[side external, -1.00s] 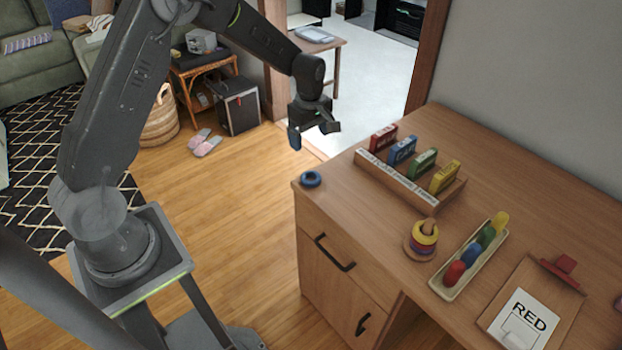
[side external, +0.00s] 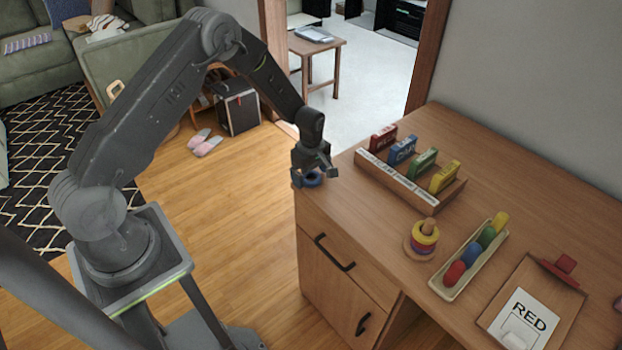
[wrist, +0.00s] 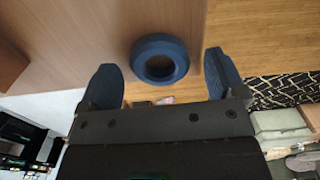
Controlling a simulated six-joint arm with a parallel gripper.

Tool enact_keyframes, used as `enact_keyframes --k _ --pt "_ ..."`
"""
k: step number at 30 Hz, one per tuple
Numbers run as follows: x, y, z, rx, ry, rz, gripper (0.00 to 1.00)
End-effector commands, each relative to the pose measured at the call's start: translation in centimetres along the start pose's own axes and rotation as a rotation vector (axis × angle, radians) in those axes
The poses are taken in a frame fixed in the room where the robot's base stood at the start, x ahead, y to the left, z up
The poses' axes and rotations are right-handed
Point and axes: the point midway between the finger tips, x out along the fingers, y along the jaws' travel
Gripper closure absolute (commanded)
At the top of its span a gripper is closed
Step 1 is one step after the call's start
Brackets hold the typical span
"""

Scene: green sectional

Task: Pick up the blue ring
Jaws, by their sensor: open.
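The blue ring (side external: 313,180) lies flat on the desk top near its far left corner. In the wrist view the ring (wrist: 140,62) shows its open centre and sits between and slightly beyond the two blue-tipped fingers, nearer the middle than either edge of the gap. My gripper (side external: 312,178) is at the ring in the side view and partly hides it. In the wrist view my gripper (wrist: 162,75) is open, with nothing held. I cannot tell how far above the desk the fingertips are.
The desk (side external: 480,160) holds a wooden rack (side external: 405,185) of coloured boxes, a ring stacker (side external: 408,250), a tray (side external: 448,290) of coloured pieces and a clipboard (side external: 505,320) reading RED. The desk edge drops to the floor close to the ring.

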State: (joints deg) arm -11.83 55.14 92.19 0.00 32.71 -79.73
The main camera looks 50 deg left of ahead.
Motion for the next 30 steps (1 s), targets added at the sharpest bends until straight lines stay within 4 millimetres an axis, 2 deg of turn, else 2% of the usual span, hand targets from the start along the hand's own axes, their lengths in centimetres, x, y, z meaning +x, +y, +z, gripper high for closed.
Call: enact_keyframes --k 3,9,26,30 --pt "0.72 0.02 -0.01 0.000 0.000 0.001 0.11" --pt "0.73 0.03 -0.01 0.000 0.000 0.002 0.11" --pt "0.70 0.01 -0.01 0.000 0.000 0.001 0.63" --pt "0.69 0.01 -0.01 0.000 0.000 0.001 0.64"
